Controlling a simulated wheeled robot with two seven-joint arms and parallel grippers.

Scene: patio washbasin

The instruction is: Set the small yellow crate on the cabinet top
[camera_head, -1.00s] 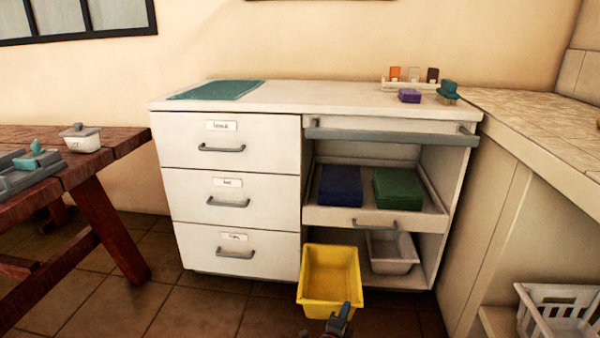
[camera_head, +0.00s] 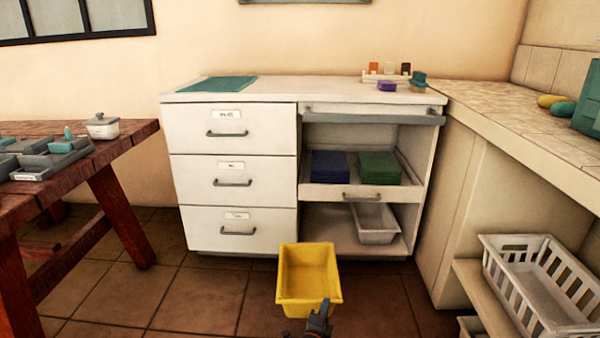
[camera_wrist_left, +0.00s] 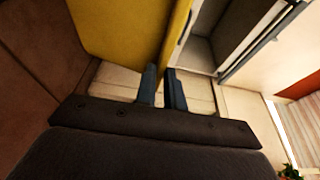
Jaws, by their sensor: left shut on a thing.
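The small yellow crate (camera_head: 309,293) is empty and hangs low in front of the cabinet in the head view. My left gripper (camera_head: 319,318) is shut on its near wall. In the left wrist view the yellow crate (camera_wrist_left: 125,35) fills the upper left, with the gripper's two dark fingers (camera_wrist_left: 161,88) close together at its wall. The cabinet top (camera_head: 310,91) is white and stands higher than the crate, behind it. My right gripper is not in view.
A teal mat (camera_head: 218,84), a purple block (camera_head: 387,86) and a small rack (camera_head: 386,77) sit on the cabinet top; its middle is clear. A wooden table (camera_head: 100,160) stands left, a tiled counter (camera_head: 500,120) right. A white basket (camera_head: 540,285) is at lower right.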

